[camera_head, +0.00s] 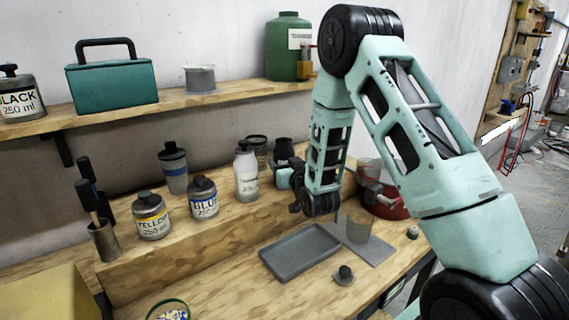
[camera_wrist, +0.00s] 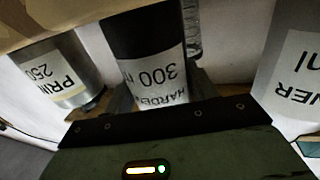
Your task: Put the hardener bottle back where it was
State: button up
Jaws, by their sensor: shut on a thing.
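The hardener bottle (camera_wrist: 145,55) is dark with a white label reading "HARDENER 300 ml", upside down in the wrist view. My gripper (camera_wrist: 150,105) is shut on it, with the dark fingers at its label end. In the head view my gripper (camera_head: 284,177) is over the raised wooden step, largely seen from behind. A dark bottle (camera_head: 284,148) shows just beyond it and seems to be the hardener. Whether its base touches the step is hidden.
In the wrist view a primer can (camera_wrist: 58,75) and a bottle labelled "...NER" (camera_wrist: 290,75) flank the hardener. A grey tray (camera_head: 300,252) lies below.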

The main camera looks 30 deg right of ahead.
jog(key=o, duration=1.3)
jog(key=shift+r, duration=0.1)
